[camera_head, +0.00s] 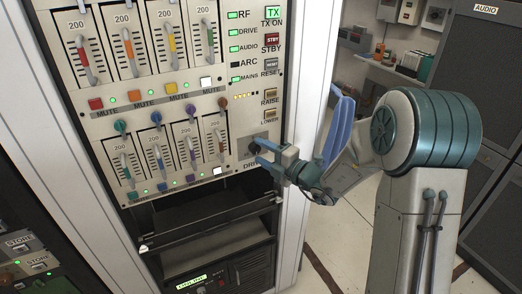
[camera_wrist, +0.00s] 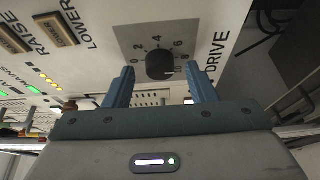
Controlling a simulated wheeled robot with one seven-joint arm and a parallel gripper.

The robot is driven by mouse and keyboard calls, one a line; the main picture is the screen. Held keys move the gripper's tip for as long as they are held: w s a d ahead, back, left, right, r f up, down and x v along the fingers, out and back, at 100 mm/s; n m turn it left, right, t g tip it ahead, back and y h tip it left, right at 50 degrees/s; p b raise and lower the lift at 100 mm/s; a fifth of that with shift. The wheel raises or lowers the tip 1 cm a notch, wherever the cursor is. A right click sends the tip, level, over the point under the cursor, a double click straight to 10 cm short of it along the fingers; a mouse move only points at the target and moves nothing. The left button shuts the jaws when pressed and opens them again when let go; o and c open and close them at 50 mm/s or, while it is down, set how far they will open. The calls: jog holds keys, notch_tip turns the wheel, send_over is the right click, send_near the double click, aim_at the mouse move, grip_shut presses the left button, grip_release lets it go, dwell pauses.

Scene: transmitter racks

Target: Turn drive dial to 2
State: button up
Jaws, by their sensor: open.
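The drive dial (camera_wrist: 159,64) is a round black knob on a grey square plate with numbers around it, beside the word DRIVE. A small light mark shows at the knob's lower right; its exact reading is too small to tell. My gripper (camera_wrist: 162,84) is open, its two blue fingers pointing at the panel, one to each side of the knob and lower in the wrist view. Nothing is between the fingers there. In the head view my gripper (camera_head: 267,157) is close to the panel's lower right, and it partly covers the dial's plate (camera_head: 245,146).
RAISE and LOWER buttons (camera_wrist: 54,31) are near the dial. Several faders and coloured knobs (camera_head: 157,118) fill the panel to its left. An open dark drawer (camera_head: 205,207) juts out below. Open floor (camera_head: 325,255) lies to the right of the rack.

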jog(key=shift+w+a, duration=0.3)
jog(key=shift+a, duration=0.05)
jog(key=shift+c, duration=0.3)
jog(key=c, duration=0.9)
